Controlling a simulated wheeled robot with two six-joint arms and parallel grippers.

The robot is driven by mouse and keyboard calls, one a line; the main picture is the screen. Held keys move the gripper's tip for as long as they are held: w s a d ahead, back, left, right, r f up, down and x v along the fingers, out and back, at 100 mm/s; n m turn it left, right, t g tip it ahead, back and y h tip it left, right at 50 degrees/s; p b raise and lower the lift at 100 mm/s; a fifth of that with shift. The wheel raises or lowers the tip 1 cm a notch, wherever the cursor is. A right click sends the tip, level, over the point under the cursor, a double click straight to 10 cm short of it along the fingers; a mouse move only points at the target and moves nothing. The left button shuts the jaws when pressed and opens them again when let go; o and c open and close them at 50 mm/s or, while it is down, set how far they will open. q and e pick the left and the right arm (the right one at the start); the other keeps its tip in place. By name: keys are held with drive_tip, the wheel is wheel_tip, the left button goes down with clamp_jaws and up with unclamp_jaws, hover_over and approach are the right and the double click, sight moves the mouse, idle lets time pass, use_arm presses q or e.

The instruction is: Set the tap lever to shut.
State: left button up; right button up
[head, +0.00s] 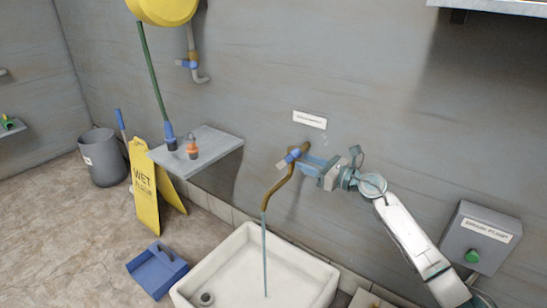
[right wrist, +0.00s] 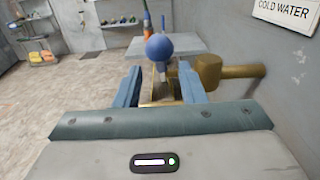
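The brass tap (head: 276,189) comes out of the wall above a white sink (head: 335,282). A thin stream of water (head: 265,250) runs from its spout into the sink. The tap's blue lever (head: 289,158) shows beside the gripper; in the right wrist view its round blue knob (right wrist: 159,47) stands in line with the gap between the fingers. My right gripper (head: 306,164) is at the tap, its two blue fingers apart in the right wrist view (right wrist: 160,87). Whether a finger touches the lever cannot be told. My left gripper is out of view.
A grey shelf (head: 222,145) with an orange fitting (head: 192,151) sticks out left of the tap. A yellow wet-floor sign (head: 145,190), grey bin (head: 102,157) and blue dustpan (head: 158,270) stand on the floor. A green-button box (head: 478,237) is right.

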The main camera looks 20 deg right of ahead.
drive_tip(key=x, duration=0.7)
drive_tip(key=shift+w+a, duration=0.2)
drive_tip(key=shift+w, duration=0.15)
